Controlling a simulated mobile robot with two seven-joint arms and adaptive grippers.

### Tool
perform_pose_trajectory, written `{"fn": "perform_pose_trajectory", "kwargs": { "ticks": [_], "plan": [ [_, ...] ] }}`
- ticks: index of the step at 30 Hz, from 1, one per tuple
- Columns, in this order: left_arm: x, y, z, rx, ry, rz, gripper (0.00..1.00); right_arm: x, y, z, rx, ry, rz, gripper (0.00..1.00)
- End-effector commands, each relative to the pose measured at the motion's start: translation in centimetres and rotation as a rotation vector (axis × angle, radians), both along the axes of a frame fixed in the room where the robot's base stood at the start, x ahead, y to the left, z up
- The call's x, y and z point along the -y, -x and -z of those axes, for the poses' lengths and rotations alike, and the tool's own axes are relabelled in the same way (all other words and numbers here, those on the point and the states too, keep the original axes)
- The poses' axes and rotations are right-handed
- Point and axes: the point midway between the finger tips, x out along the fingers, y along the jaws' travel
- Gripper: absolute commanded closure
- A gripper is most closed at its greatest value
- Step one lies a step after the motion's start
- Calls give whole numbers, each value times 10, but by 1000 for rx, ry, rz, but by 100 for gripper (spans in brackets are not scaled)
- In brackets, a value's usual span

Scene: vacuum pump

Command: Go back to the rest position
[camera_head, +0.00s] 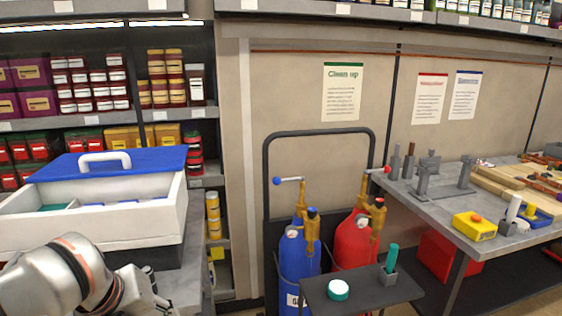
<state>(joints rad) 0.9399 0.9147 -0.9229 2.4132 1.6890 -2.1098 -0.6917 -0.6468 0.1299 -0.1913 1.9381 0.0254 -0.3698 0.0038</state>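My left arm comes in at the lower left, in front of a white box with a blue lid (108,163). My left gripper (155,298) is at the bottom edge, beside the box's lower right corner. It is small and partly cut off, so I cannot see whether its fingers are open or hold anything. My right arm and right gripper are out of view.
A trolley holds a blue cylinder (297,262) and a red cylinder (352,243). A small dark table (372,290) stands before them with a teal-topped round item and a green-handled tool. A grey workbench (450,208) is at right, shelves at left.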

Motion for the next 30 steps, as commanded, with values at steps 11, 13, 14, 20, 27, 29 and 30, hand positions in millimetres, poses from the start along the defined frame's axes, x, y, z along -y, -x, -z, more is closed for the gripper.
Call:
{"fn": "perform_pose_trajectory", "kwargs": {
  "ticks": [11, 13, 14, 20, 27, 29, 30],
  "plan": [
    [106, -17, 75, -133, 620, -424, 64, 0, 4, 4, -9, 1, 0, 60],
    [118, -22, 89, -158, 736, -525, 64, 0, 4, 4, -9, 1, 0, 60],
    [123, -24, 95, -168, 786, -569, 64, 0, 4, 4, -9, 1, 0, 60],
    [133, -31, 141, -218, 1076, -877, 64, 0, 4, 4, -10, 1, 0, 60],
    [107, -14, 215, -214, 1339, -1254, 64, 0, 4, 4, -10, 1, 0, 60],
    [96, -2, 236, -201, 1387, -1345, 64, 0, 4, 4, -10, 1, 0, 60],
    [88, 8, 251, -189, 1414, -1403, 64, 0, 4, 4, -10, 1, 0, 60]
  ]
}}
